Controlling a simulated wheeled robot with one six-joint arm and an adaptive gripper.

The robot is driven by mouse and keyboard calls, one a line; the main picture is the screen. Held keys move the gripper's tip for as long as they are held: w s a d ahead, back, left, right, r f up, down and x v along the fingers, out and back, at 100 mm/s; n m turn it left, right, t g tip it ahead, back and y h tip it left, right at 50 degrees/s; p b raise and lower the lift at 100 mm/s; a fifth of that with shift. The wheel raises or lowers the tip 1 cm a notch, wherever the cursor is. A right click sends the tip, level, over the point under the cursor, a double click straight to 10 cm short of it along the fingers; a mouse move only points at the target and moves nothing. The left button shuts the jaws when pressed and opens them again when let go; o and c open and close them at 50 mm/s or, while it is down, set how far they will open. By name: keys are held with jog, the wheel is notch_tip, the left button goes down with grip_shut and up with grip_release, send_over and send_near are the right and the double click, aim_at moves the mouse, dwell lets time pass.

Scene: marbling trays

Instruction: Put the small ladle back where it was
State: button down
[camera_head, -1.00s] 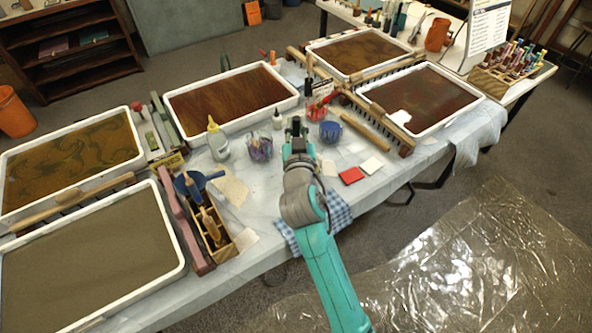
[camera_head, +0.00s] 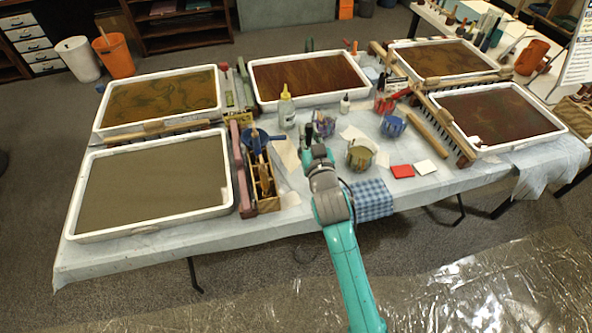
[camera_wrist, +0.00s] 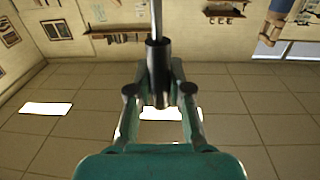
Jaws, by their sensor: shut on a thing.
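My gripper (camera_wrist: 158,98) is shut on a dark cylindrical handle (camera_wrist: 157,68) with a thin metal rod running up out of the wrist view. This looks like the small ladle, but its bowl is not visible there. In the head view my gripper (camera_head: 308,140) is above the table's front middle, and the held thing is too small to make out. A wooden caddy (camera_head: 266,190) with tools and a blue scoop-like thing (camera_head: 256,138) stands left of my gripper. An olive cup (camera_head: 360,156) and a blue cup (camera_head: 393,125) stand to its right.
Trays of liquid (camera_head: 232,190) cover the table's left, back and right. A yellow-capped bottle (camera_head: 287,110), a glass jar (camera_head: 324,124) and a small white bottle (camera_head: 345,104) stand beyond my gripper. Plastic sheeting (camera_head: 460,295) covers the floor in front.

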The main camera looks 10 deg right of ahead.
notch_tip(320, 180, down, 8)
jog(key=shift+f, duration=0.4)
dwell(0.3)
jog(key=c, duration=1.1)
grip_release()
jog(key=shift+s, duration=0.1)
jog(key=s, duration=0.8)
jog(key=s+a, duration=0.1)
jog(key=s, duration=0.3)
